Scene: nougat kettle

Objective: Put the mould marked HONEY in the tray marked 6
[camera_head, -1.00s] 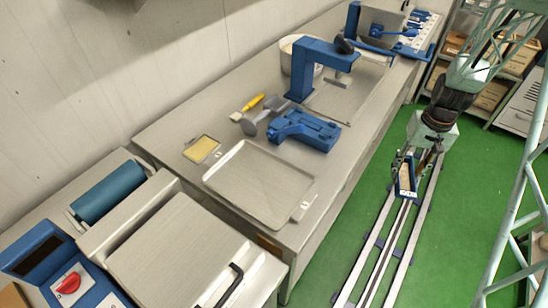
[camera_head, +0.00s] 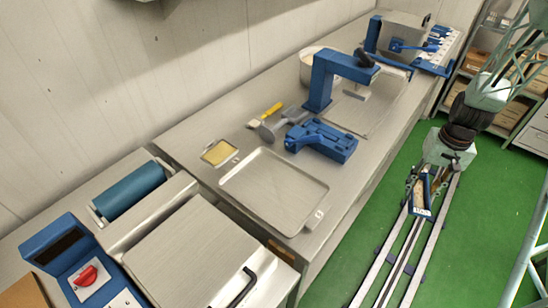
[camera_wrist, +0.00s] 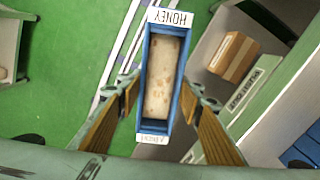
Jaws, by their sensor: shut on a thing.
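The mould marked HONEY (camera_wrist: 163,75) is a narrow blue box with a pale, speckled filling and white labels at both ends. My gripper (camera_wrist: 160,98) is shut on its long sides, with one finger on each side. In the head view my gripper (camera_head: 421,186) holds the mould (camera_head: 421,208) over the rails and green floor, right of the table. A flat metal tray (camera_head: 272,190) lies empty on the table, left of my gripper. A small white tag (camera_head: 317,217) is at its near right corner; its mark is too small to read.
On the table (camera_head: 215,125) are a blue device (camera_head: 321,141) behind the tray, a blue stand (camera_head: 322,85), a scoop, a yellow-handled brush (camera_head: 267,113) and a small yellow-filled dish (camera_head: 219,152). A cardboard box (camera_wrist: 233,53) shows on a shelf in the wrist view.

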